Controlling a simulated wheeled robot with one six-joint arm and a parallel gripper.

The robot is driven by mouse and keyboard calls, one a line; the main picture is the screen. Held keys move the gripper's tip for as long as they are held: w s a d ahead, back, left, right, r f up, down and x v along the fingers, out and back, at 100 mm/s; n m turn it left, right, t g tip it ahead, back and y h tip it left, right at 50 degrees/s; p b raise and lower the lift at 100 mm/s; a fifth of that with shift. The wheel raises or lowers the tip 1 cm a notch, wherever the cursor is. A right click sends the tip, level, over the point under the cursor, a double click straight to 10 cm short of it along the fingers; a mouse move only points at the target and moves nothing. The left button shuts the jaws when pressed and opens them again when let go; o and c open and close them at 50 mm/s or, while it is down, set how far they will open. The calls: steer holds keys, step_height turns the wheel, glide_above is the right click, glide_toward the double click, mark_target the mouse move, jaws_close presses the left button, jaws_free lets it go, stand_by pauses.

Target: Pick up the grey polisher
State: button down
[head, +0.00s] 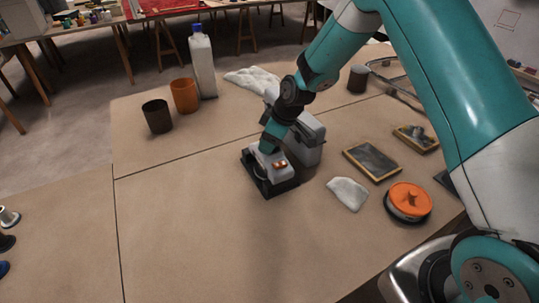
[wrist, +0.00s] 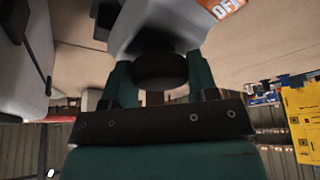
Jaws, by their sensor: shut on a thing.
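The grey polisher (head: 271,164) has a light grey body with orange marks and a flat black square base. It is upright near the middle of the brown worktable (head: 200,220). My gripper (head: 267,141) reaches down on it from above. In the wrist view my two green fingers (wrist: 159,75) are shut on a dark rounded part of it, with its grey body (wrist: 150,25) and an orange label above. I cannot tell whether the base touches the table.
A grey block-shaped tool (head: 308,139) stands close behind the polisher. A white cloth (head: 347,193), an orange disc (head: 409,199) and a framed dark pad (head: 372,161) lie right. A dark cup (head: 157,117), orange cup (head: 184,96) and white bottle (head: 203,65) stand back left. The front left is clear.

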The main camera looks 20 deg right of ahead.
steer(key=shift+w+r, duration=0.1)
steer(key=shift+r, duration=0.1)
step_height(320, 180, up, 20)
steer(key=b, duration=0.2)
steer(key=shift+f, duration=0.1)
